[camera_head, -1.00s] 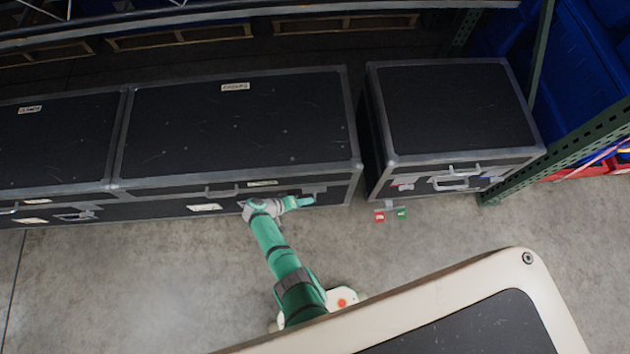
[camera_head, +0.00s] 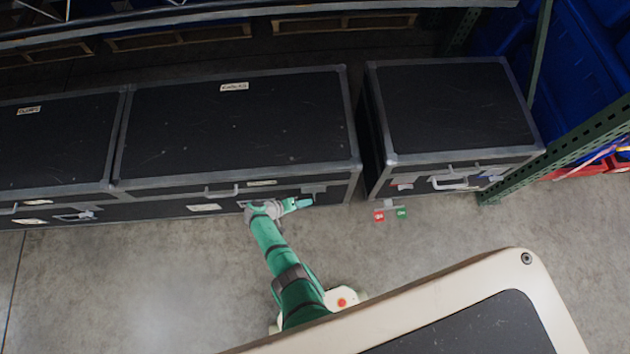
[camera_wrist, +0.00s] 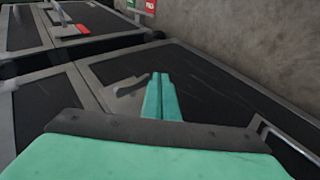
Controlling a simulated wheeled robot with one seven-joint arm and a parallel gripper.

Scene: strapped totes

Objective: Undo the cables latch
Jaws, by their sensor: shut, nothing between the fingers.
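The middle black case (camera_head: 235,125) has a small top label (camera_head: 234,87), too blurred to read surely. A grey latch (camera_head: 314,189) is on its front face near the right end. My gripper (camera_head: 307,202) is at the front of this case, just below that latch. In the wrist view, the gripper's green fingers (camera_wrist: 162,78) are shut together and empty. The latch's grey lever (camera_wrist: 131,87) shows just left of the fingers, with its tip close to them. I cannot tell whether they touch. The latch lies roughly flat against the case front.
A case handle (camera_head: 221,191) is left of my gripper; it shows at right in the wrist view (camera_wrist: 290,145). Another case (camera_head: 450,105) stands right, across a narrow gap. Red (camera_head: 379,216) and green (camera_head: 402,213) tags are before it. A rack post (camera_head: 560,155) is farther right.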

